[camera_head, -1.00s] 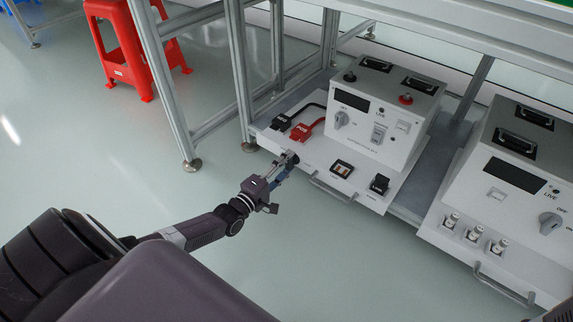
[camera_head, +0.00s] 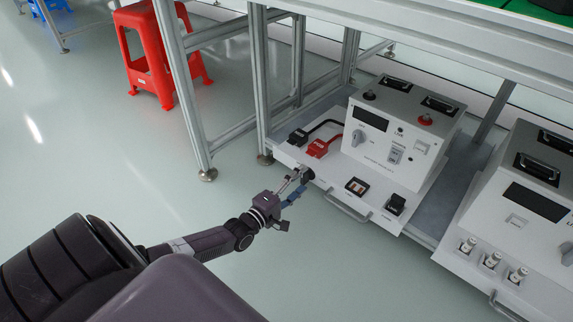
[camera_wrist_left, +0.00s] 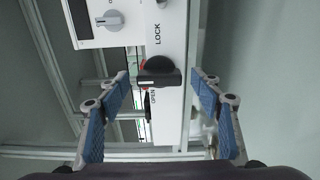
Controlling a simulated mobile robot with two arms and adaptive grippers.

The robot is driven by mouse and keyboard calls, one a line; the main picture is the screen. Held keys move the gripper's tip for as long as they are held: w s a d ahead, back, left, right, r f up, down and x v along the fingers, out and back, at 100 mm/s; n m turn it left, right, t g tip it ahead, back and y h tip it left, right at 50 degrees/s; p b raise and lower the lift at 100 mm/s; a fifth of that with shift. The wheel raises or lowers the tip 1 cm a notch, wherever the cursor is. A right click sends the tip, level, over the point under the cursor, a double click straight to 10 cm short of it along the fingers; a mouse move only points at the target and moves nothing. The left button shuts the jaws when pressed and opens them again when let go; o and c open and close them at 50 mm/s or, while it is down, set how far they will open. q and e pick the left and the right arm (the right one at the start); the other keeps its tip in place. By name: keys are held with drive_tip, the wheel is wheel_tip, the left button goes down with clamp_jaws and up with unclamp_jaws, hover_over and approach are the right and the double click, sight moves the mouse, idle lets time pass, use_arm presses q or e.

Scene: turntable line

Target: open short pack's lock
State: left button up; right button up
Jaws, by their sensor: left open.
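A white pack (camera_head: 405,130) sits on a white tray on the low shelf. A black lock knob (camera_head: 308,173) is at the tray's front left corner; in the left wrist view the knob (camera_wrist_left: 158,72) shows dark and round beside the printed word LOCK, with a dark bar across it. My left gripper (camera_head: 299,184) is at this corner, coming from the front left. In the left wrist view my left gripper (camera_wrist_left: 160,82) is open, with one blue-padded finger on each side of the knob and gaps visible on both sides. My right gripper is out of view.
Red (camera_head: 319,148) and black (camera_head: 298,136) cable plugs lie on the tray behind the knob. A front handle (camera_head: 347,208), a fuse block (camera_head: 357,187) and a black switch (camera_head: 396,204) are to the right. A second pack (camera_head: 525,195) stands farther right. A table leg (camera_head: 260,80) rises behind.

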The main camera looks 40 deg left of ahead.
use_arm(q)
drive_tip(key=s+a, duration=0.1)
drive_tip(key=s, duration=1)
idle(0.3)
